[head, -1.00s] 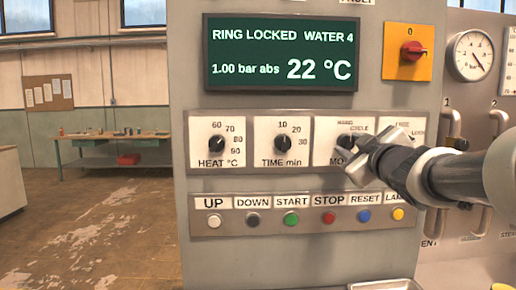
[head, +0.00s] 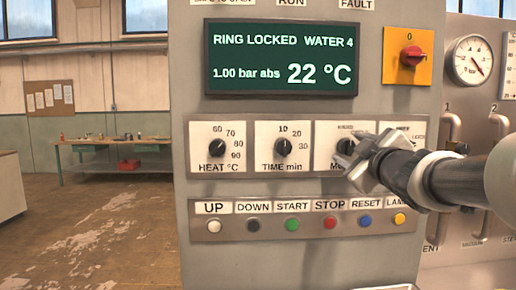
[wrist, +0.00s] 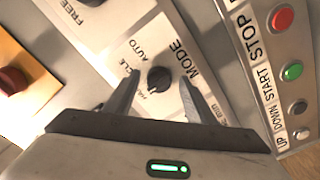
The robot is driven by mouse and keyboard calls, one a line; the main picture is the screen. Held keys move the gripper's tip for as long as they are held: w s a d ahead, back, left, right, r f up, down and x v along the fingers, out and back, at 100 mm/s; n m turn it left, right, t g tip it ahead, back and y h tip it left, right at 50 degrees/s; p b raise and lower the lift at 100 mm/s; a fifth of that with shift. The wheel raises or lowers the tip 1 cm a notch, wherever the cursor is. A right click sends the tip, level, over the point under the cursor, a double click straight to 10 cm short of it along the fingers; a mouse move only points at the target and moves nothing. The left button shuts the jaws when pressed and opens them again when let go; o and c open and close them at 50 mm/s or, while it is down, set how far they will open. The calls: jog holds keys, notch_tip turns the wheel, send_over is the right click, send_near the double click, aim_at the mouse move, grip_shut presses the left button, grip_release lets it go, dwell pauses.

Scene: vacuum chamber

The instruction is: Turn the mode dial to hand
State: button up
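The mode dial (head: 346,146) is a small black round knob on a white plate, the third dial in the row on the grey control panel. In the wrist view the dial (wrist: 159,80) sits between my two fingertips, with the words MODE, AUTO and part of CYCLE around it. My gripper (head: 362,158) is at the dial from the right and hides part of its plate. In the wrist view my gripper (wrist: 158,84) is open, with a gap between each finger and the knob. The dial's pointer is too small to read.
The heat dial (head: 217,147) and time dial (head: 283,147) are to the left. A row of coloured buttons (head: 292,223) runs below. The display (head: 282,58) above reads RING LOCKED, WATER 4, 22 °C. A red switch (head: 411,56) and a gauge (head: 473,58) are at upper right.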

jog(key=s+p, duration=0.4)
jog(key=s, duration=1.3)
jog(key=shift+s, duration=0.25)
